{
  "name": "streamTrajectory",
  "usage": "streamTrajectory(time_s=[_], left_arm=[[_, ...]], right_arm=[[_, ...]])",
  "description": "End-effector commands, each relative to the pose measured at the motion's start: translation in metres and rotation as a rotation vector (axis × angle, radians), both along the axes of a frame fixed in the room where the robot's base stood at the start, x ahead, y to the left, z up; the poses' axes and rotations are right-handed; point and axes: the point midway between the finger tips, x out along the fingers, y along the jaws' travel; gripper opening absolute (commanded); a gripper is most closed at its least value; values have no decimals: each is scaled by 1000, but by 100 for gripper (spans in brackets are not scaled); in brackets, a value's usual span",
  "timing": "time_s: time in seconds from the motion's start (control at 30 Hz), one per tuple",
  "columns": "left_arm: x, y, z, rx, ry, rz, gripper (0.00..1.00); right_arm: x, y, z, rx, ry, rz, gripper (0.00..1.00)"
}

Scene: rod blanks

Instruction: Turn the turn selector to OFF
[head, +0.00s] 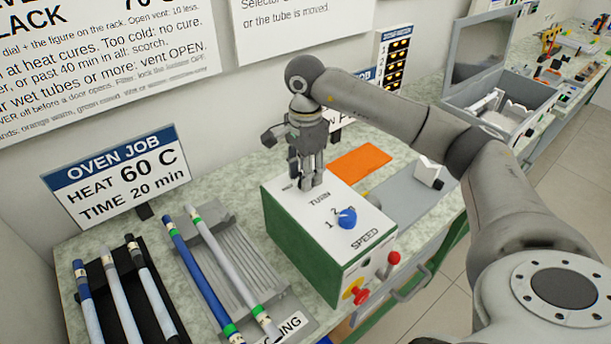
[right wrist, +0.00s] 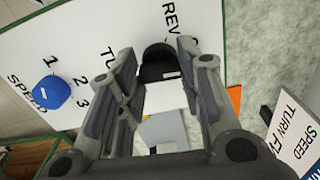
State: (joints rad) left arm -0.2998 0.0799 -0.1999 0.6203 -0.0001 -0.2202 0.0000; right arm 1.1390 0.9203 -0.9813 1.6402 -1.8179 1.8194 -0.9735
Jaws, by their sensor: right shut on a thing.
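The control box (head: 300,250) is green with a white top and stands on the bench. My right gripper (head: 308,184) reaches down to the back of its top. In the right wrist view its fingers (right wrist: 165,95) are shut on the turn selector (right wrist: 160,62), a black knob with a short white mark. The lettering REV shows beside the knob; the OFF lettering is not visible, so I cannot tell which position the mark points to. The fingers hide the knob in the head view. My left gripper is not in view.
A blue speed knob (head: 347,218) sits in front of the gripper on the box top. A red lever (head: 392,259) and a red button (head: 360,295) are at the box's front. Racks with rods (head: 205,275) stand left; an orange mat (head: 361,163) lies behind right.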

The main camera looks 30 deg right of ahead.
Motion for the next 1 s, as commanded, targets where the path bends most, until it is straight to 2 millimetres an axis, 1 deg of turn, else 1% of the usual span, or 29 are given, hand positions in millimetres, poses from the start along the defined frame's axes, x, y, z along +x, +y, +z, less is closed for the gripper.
streamTrajectory(time_s=[0.2,0.67,0.7,0.83,0.87,1.0], left_arm=[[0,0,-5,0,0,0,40],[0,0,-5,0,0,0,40],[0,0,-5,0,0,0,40],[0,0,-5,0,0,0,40],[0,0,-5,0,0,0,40],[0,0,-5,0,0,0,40]], right_arm=[[1,0,1,2,-4,52,10],[1,0,2,2,-4,63,10],[1,0,2,2,-4,63,36],[1,0,2,2,-4,63,53],[1,0,1,2,-3,63,55],[0,0,1,1,-2,63,55]])
